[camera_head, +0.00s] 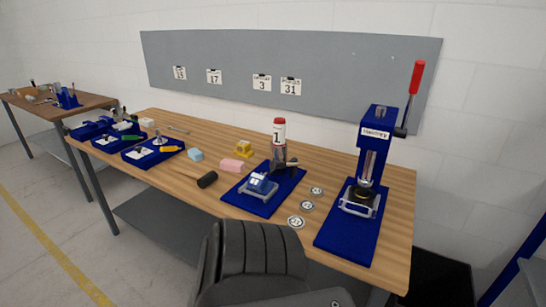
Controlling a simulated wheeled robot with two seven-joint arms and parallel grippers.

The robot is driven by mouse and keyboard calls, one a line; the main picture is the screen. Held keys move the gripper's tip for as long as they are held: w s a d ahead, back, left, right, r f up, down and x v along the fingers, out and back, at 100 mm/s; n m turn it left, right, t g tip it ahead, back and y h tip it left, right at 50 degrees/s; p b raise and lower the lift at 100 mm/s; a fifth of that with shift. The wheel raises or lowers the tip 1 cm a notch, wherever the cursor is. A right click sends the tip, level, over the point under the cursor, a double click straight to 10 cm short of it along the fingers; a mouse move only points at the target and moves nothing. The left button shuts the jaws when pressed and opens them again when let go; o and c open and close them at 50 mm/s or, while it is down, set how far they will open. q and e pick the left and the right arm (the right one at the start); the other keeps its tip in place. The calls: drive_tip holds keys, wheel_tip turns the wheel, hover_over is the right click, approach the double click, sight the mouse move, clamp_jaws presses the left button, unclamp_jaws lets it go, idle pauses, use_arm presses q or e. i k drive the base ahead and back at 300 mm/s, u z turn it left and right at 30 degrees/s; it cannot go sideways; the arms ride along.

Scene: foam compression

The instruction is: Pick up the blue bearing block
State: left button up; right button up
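A blue block-like piece (260,184) with pale parts sits on a grey base on the blue mat (245,203) near the middle of the table. Its details are too small to make out, and I cannot tell if it is the bearing block. A light blue block (196,154) lies on the wood farther left. A yellow stepped block (243,149) and a pink block (232,165) lie between them. Neither of my grippers is in view.
A blue lever press (371,155) with a red handle stands at the right on the wooden table (391,210). A black mallet (207,179), several round discs (307,205) and blue tool trays (150,154) lie about.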

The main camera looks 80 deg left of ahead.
sight(258, 183)
drive_tip(key=i, duration=0.9)
drive_tip(key=u, duration=1.95)
